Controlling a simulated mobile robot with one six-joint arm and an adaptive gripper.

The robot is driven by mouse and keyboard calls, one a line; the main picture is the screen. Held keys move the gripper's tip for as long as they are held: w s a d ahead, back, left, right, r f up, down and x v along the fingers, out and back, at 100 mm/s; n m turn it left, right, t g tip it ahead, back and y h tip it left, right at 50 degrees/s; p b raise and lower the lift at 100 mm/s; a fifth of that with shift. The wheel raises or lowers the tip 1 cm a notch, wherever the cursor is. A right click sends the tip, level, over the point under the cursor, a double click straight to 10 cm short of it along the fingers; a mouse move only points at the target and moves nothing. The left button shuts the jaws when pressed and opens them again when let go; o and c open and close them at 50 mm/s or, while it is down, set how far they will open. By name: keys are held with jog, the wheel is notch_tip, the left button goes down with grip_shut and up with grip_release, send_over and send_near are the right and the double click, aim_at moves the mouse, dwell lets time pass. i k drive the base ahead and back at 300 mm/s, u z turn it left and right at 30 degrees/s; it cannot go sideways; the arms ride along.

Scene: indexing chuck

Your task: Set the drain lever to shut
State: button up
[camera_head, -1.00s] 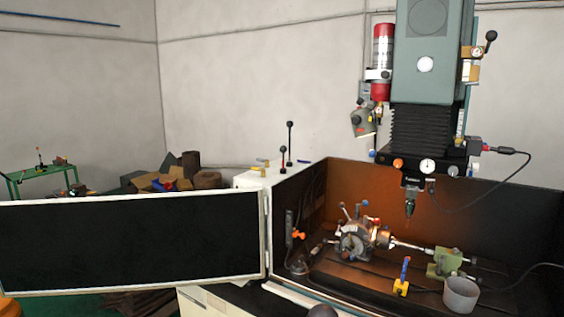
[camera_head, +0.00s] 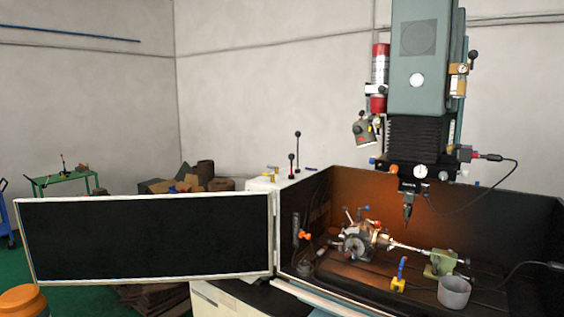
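No part is plainly marked as the drain lever. A small yellow fitting (camera_head: 398,285) with an upright blue handle (camera_head: 402,266) stands on the machine bed, left of a grey cup, and may be it. A dark upright part with an orange knob (camera_head: 304,235) is on the left inner side of the enclosure. Two black-knobbed levers (camera_head: 297,150) stand on the white cabinet behind the open door. I cannot tell which of these is the drain lever, nor its setting. My gripper is not in view.
The chuck (camera_head: 356,242) with several coloured handles sits inside the dark enclosure (camera_head: 480,210), below the spindle (camera_head: 408,205). The grey cup (camera_head: 453,292) and a green block (camera_head: 440,262) are to its right. The black door panel (camera_head: 145,235) juts out left.

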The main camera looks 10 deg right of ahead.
aim_at(291, 156)
jog(key=u, duration=0.35)
jog(key=k, duration=1)
jog(key=u, duration=0.3)
jog(key=i, duration=1.3)
jog(key=z, duration=1.05)
jog(key=i, duration=0.8)
jog(key=z, duration=0.45)
